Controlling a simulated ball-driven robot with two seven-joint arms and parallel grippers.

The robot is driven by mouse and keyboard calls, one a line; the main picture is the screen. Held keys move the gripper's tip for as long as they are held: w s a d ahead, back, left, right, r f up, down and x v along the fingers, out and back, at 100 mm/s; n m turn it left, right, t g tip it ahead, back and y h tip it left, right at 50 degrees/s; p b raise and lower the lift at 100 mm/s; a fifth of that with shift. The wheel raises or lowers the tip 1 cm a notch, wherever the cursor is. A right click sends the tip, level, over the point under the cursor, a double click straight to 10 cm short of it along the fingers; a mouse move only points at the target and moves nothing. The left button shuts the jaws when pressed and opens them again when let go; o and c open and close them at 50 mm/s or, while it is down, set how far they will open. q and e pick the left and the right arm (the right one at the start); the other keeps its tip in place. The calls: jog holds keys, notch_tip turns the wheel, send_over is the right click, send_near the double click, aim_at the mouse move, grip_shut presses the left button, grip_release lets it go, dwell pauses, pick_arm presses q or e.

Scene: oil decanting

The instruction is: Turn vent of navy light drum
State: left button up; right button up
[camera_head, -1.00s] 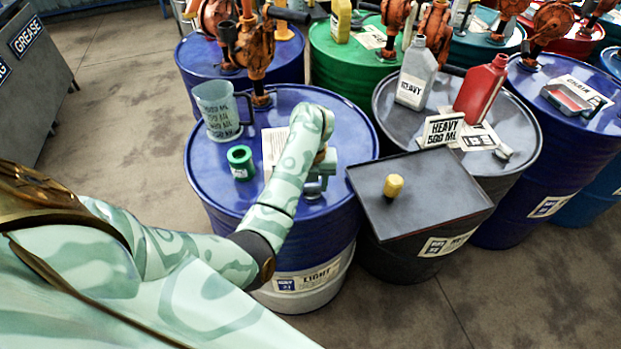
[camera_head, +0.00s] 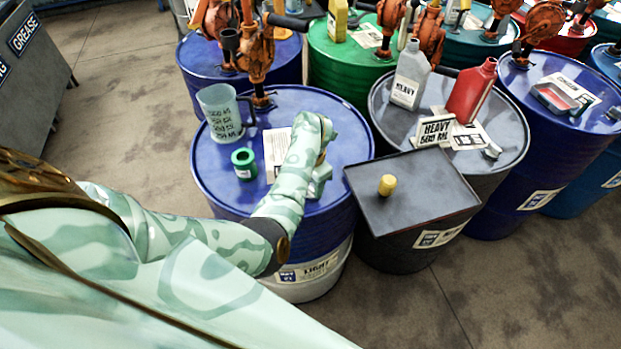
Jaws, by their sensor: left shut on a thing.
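The navy drum (camera_head: 348,135) with a white band and a label reading LIGHT (camera_head: 318,270) stands at centre left. My left arm reaches over its lid from the lower left. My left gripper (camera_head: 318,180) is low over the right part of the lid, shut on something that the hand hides. The vent is not clearly visible; it may be under the gripper. My right gripper is not in view.
On the navy lid stand a clear measuring jug (camera_head: 222,113), a green cap-like cylinder (camera_head: 244,163), a paper sheet (camera_head: 275,150) and an orange pump (camera_head: 257,50). A dark tray (camera_head: 430,190) with a yellow plug (camera_head: 387,185) sits close right. Several other drums crowd behind.

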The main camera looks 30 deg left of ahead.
pick_arm(q)
jog(key=shift+w+r+m+p, duration=0.1)
jog(key=shift+m+p, duration=0.45)
jog(key=shift+m, duration=0.95)
jog(key=o, duration=1)
notch_tip(320, 180, up, 16)
jog(key=p, duration=0.6)
jog(key=shift+r, duration=0.15)
